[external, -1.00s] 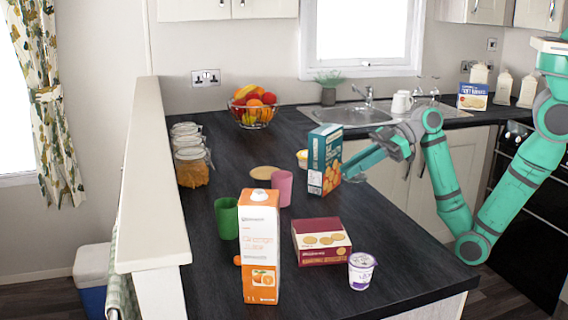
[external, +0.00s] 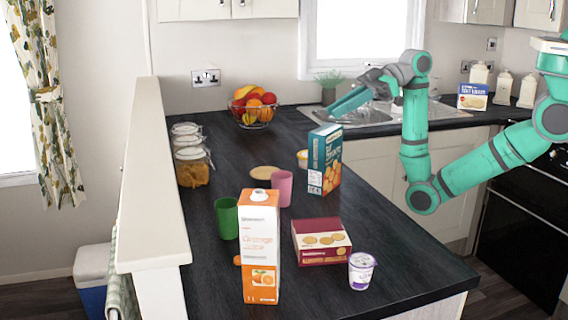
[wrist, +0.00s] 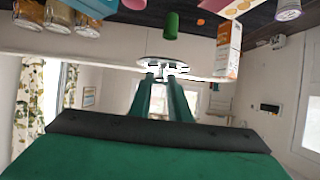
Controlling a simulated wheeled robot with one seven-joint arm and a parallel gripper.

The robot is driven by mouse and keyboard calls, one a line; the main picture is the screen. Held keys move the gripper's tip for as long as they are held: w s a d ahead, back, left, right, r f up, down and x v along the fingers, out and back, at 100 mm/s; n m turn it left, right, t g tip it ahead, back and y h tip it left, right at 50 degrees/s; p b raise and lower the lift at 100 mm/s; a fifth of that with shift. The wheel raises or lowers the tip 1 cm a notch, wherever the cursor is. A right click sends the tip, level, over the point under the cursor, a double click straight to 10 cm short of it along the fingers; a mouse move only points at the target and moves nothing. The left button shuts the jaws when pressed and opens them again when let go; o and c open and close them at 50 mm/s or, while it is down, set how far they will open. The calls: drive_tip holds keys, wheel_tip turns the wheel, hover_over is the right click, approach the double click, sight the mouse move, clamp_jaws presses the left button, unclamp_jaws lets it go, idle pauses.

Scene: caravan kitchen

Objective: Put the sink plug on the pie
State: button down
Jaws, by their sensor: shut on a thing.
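My gripper (external: 332,112) is raised in the air, in front of the sink and above the teal box. In the wrist view its two green fingers (wrist: 163,76) are shut on a shiny, round, flat sink plug (wrist: 150,61). The plug cannot be made out in the external view. A flat tan round thing (external: 264,172), possibly the pie, lies on the dark counter behind the pink cup. A yellow-and-white round thing (external: 302,159) is partly hidden by the teal box; I cannot tell what it is.
The teal box (external: 325,160) stands tall right of the pink cup (external: 282,188). A green cup (external: 226,219), orange carton (external: 260,247), maroon box (external: 321,241) and yogurt pot (external: 361,271) stand nearer. A fruit bowl (external: 252,115) and jars (external: 192,165) are behind.

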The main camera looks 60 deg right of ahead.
drive_tip(key=w+d+r, duration=0.1)
drive_tip(key=w+d, duration=0.3)
drive_tip(key=w, duration=1.2)
hover_over(265, 170)
drive_tip(key=f, duration=0.2)
drive_tip(key=shift+n+g+y, duration=0.4)
wheel_tip(265, 170, down, 21)
drive_tip(key=shift+a+r, duration=0.1)
drive_tip(key=shift+f, duration=0.2)
drive_tip(key=c, duration=1.7)
unclamp_jaws()
drive_tip(key=shift+o, duration=0.2)
drive_tip(key=shift+r, duration=0.1)
